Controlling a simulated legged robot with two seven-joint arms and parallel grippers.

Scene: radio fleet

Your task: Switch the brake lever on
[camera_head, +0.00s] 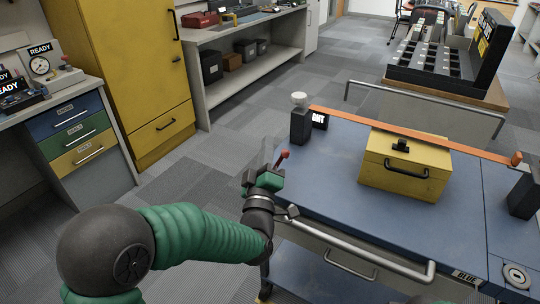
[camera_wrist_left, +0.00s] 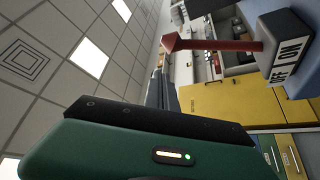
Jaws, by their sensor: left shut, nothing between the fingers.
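The brake lever (camera_head: 284,155) is a thin red handle with a red knob at the left edge of the blue-topped cart. In the left wrist view the red lever (camera_wrist_left: 215,45) stands out from a grey base with a white label plate (camera_wrist_left: 290,48) that reads ON and OFF. My left gripper (camera_head: 268,180) is shut and empty, right beside the lever at the cart's left edge. In the head view it hides the lever's base. I cannot tell whether they touch or which setting the lever is at. My right gripper is not in view.
The cart's blue top (camera_head: 330,185) carries a yellow box (camera_head: 405,165) with a black handle. A metal rail (camera_head: 350,260) runs along the front. A yellow cabinet (camera_head: 120,70) stands left across open floor.

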